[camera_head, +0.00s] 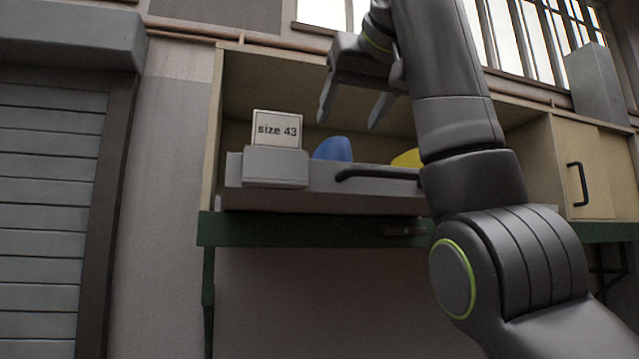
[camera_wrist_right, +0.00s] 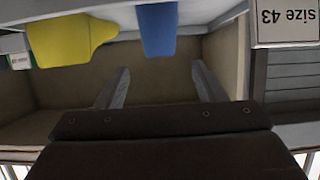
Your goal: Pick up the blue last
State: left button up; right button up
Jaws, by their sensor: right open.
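The blue last (camera_head: 333,149) shows its top above the front wall of a grey drawer (camera_head: 330,185) in the head view; its lower part is hidden. In the right wrist view the blue last (camera_wrist_right: 158,29) is at the top middle, beyond the fingers. My right gripper (camera_head: 348,122) is open and empty, with its fingers pointing down above the drawer. In the right wrist view the right gripper's fingers (camera_wrist_right: 162,85) are wide apart, and the blue last appears in line with the gap between them, not touching. My left gripper is not in view.
A yellow last (camera_head: 408,158) lies right of the blue one, partly behind my arm; it also shows in the wrist view (camera_wrist_right: 62,40). A dark handle (camera_head: 375,174) fronts the drawer. Cabinet walls (camera_head: 212,130) enclose it.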

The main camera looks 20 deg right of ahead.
jog(key=x, duration=0.4)
jog(key=shift+w+p, duration=0.35)
jog(key=shift+f, duration=0.1)
jog(key=shift+w+a, duration=0.1)
jog(key=shift+w, duration=0.15)
jog(key=p+x, duration=0.2)
jog(key=x, duration=0.3)
jog(key=shift+w, duration=0.1)
jog(key=shift+s+r, duration=0.25)
jog(key=shift+c, duration=0.9)
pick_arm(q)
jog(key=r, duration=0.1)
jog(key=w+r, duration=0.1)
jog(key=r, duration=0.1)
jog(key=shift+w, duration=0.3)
pick_arm(e)
jog(key=shift+w, duration=0.1)
grip_shut()
